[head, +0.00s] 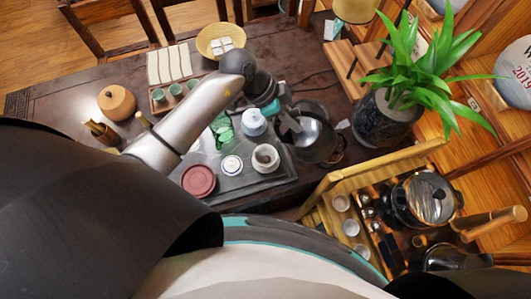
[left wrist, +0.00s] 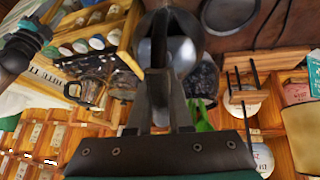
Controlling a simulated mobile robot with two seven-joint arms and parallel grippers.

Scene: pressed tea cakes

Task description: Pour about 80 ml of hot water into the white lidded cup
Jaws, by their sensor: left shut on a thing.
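My left gripper (head: 287,112) reaches over the tea tray and is shut on the handle of a dark, shiny kettle (head: 316,138). The kettle is at the tray's right edge; I cannot tell whether it is clear of the surface. In the left wrist view, the fingers (left wrist: 160,88) close around the handle in front of the kettle's shiny body (left wrist: 178,52). A small round white piece (head: 232,164) on the tray looks like the lidded cup. A white vessel with a brownish centre (head: 265,157) is just right of it, left of and below the kettle. My right gripper does not show.
The dark tea tray (head: 222,196) also holds a pale blue lidded pot (head: 253,122), green pieces (head: 221,131) and a reddish round dish (head: 198,181). A potted plant (head: 382,122) stands right of the kettle. A wooden shelf (head: 322,190) with cups and a glass pot (head: 428,198) is lower right.

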